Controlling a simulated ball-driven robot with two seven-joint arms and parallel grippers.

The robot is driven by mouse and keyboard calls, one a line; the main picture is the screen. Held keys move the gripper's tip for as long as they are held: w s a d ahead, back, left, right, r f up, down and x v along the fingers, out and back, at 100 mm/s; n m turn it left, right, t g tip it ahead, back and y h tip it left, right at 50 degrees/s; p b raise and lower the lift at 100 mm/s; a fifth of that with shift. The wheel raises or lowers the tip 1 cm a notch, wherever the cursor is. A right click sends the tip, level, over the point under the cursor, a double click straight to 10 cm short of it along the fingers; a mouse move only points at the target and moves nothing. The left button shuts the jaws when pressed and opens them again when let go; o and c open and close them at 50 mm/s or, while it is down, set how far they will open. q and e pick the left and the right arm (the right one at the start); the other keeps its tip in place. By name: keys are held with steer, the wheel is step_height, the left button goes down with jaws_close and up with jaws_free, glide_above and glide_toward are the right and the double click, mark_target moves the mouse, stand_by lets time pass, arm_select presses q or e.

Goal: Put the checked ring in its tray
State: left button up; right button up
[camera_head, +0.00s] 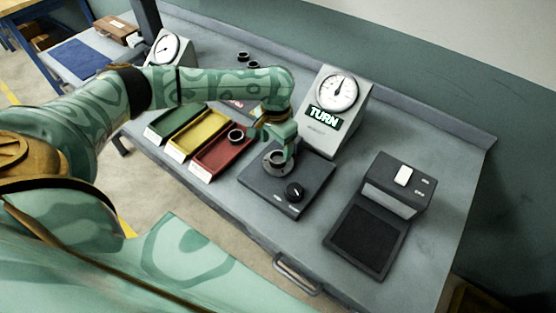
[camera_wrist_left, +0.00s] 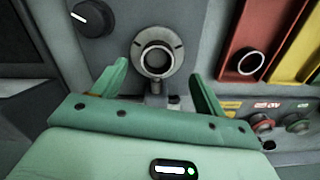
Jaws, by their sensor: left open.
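A dark metal ring (camera_head: 275,158) sits in the round seat of a dark block with a knob (camera_head: 294,191). In the left wrist view the same ring (camera_wrist_left: 156,60) stands in its seat. My left gripper (camera_head: 282,147) is over the block, close to the ring. In the left wrist view its fingers (camera_wrist_left: 162,82) are spread apart, and nothing is between their tips that I can see as gripped. A green tray (camera_head: 166,138), a yellow tray (camera_head: 186,149) and a red tray (camera_head: 208,166) lie side by side. The red one holds another ring (camera_head: 236,136). My right gripper is out of view.
A gauge box with a lit "TURN" sign (camera_head: 324,117) stands behind the block. A dark device with a black pad (camera_head: 366,240) is at the right. Two more rings (camera_head: 243,57) lie at the back. Bench between block and pad device is clear.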

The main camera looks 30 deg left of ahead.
mark_target(278, 159)
arm_select(q)
steer(key=f+b, duration=0.1)
steer(key=f, duration=0.1)
steer(key=f+b, duration=0.1)
steer(key=f, duration=0.2)
steer(key=shift+w+d, duration=0.15)
steer(key=shift+d, duration=0.05)
steer(key=c, duration=1.2)
steer(key=shift+r, duration=0.1)
